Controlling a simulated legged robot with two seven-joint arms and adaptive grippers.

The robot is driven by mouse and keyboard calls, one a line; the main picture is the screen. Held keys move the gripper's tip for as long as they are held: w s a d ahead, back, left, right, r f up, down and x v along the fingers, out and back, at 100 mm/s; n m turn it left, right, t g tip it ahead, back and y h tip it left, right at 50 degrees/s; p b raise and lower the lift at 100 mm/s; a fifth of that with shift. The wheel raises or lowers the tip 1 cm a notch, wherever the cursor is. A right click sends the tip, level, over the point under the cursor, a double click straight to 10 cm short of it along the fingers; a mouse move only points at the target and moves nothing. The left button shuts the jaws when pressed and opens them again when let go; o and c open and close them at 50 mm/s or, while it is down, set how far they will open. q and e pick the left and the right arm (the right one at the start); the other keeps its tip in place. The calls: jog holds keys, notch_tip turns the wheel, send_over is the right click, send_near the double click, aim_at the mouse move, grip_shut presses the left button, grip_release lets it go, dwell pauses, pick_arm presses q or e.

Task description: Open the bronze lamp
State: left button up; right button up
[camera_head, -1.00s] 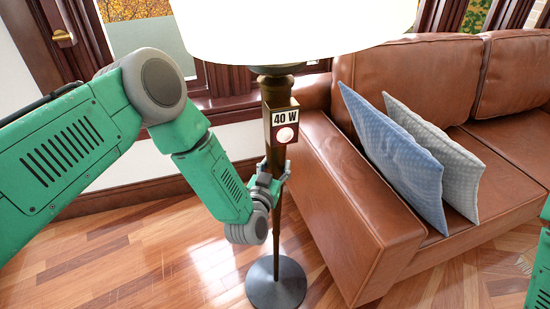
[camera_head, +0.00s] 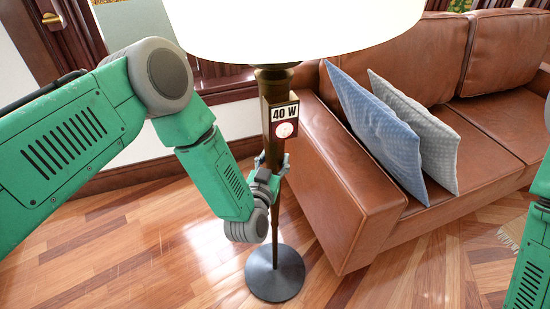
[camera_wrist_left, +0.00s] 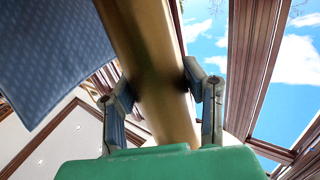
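The bronze lamp stands upright on the floor in the head view, with a bright cream shade (camera_head: 290,28), a slim bronze pole (camera_head: 276,215) and a round dark base (camera_head: 275,274). On its front is a box with a "40 W" label (camera_head: 285,113) and a pale round button (camera_head: 285,130) below it. My left gripper (camera_head: 270,166) is at the pole just under the box. In the left wrist view its two fingers (camera_wrist_left: 158,85) lie on either side of the bronze pole (camera_wrist_left: 145,40), tips against it. My right gripper is out of view.
A brown leather sofa (camera_head: 335,200) stands close to the lamp's right, with a blue pillow (camera_head: 380,130) and a grey pillow (camera_head: 425,140). A window and wall are behind. The wooden floor (camera_head: 130,260) in front is clear. A green part of mine shows at the right edge.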

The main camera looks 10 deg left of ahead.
pick_arm(q)
jog(key=o, duration=0.5)
jog(key=shift+s+f, duration=0.1)
jog(key=shift+f, duration=0.2)
jog(key=shift+c, duration=0.2)
jog(key=shift+r, duration=0.1)
jog(key=shift+r, duration=0.1)
jog(key=s, duration=1.1)
jog(key=shift+s+a, duration=0.25)
jog(key=shift+s, duration=0.15)
